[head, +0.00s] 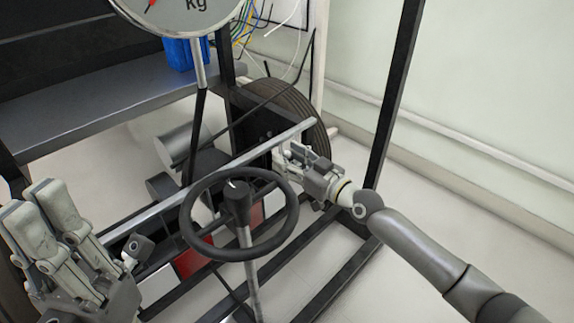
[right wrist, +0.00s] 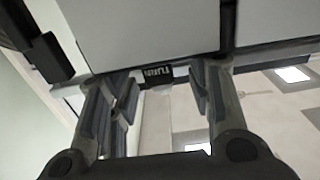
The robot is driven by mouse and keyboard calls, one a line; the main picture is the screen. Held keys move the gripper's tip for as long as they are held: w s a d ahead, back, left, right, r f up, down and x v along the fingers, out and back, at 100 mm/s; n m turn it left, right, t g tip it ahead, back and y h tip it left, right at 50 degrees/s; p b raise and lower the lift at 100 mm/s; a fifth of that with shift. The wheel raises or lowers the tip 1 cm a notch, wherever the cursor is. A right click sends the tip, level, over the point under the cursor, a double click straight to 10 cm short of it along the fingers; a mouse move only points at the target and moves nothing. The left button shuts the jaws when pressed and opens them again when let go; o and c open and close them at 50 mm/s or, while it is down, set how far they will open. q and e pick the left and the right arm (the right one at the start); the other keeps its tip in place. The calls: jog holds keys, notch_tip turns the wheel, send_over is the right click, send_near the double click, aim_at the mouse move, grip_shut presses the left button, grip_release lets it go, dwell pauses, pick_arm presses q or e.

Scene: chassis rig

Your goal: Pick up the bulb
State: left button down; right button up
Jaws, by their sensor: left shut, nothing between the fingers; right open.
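I cannot make out a bulb in either view. My right gripper (head: 288,155) reaches in from the right in the head view, beside the tyre and behind the steering wheel. In the right wrist view my right gripper (right wrist: 165,85) is open, with a gap between its fingers. I cannot tell whether the fingers touch anything. My left gripper (head: 30,200) is at the lower left of the head view, shut and empty.
A steering wheel (head: 284,231) on a post stands in the middle of the dark chassis frame. A tyre (head: 309,112) is behind my right gripper. A dark upright (head: 391,90) stands near my right arm. A kg dial (head: 180,12) and a blue object (head: 182,54) are above. Open floor lies right.

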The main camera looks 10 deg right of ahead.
jog(key=shift+w+a, duration=0.3)
jog(key=shift+w, duration=0.15)
jog(key=c, duration=1)
jog(key=shift+r, duration=0.15)
